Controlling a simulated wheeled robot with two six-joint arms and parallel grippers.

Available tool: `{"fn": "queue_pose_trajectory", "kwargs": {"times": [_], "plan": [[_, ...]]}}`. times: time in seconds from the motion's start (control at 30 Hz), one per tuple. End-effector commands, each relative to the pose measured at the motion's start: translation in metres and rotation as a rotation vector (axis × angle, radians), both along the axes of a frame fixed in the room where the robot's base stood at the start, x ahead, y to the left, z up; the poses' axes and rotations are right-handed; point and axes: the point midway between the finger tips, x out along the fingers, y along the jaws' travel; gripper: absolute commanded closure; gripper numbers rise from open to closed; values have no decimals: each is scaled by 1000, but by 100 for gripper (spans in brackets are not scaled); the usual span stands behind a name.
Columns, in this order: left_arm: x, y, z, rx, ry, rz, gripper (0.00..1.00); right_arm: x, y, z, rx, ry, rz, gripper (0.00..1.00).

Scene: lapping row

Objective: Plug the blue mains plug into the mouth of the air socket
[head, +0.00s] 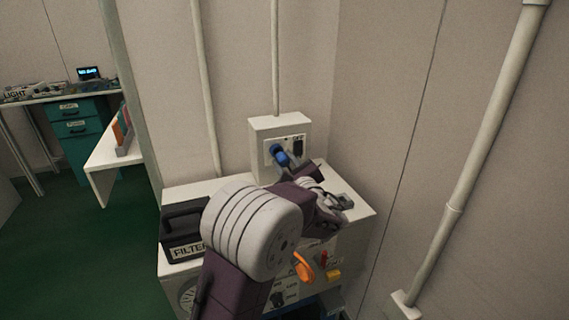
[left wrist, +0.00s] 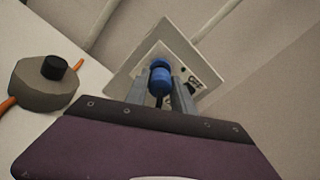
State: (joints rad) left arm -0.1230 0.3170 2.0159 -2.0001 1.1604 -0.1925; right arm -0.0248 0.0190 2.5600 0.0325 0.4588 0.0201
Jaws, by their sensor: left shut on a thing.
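The blue mains plug (head: 278,155) is held at the front of the wall-side socket box. My left gripper (head: 287,163) is shut on it. In the left wrist view the blue plug (left wrist: 160,79) sits between the two grey fingers, in front of the white air socket plate (left wrist: 147,53). The air socket (head: 267,151) shows in the head view as a light plate on the box, with a dark switch to its right. The plug covers the socket's mouth, so I cannot tell whether it is inside or just in front. My right gripper is not in view.
A black FILTER case (head: 182,232) stands on the left of the white cabinet top (head: 205,190). A grey round part with a black knob (left wrist: 43,82) and an orange cable lies left in the wrist view. A wall closes the right side; pipes run up the walls.

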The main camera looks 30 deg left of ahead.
Motion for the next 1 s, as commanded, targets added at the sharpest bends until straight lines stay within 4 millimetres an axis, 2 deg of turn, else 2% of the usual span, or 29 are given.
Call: {"fn": "queue_pose_trajectory", "kwargs": {"times": [1.0], "plan": [[13, 15, 0, 0, -1, 1, 100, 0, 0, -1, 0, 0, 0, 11]]}}
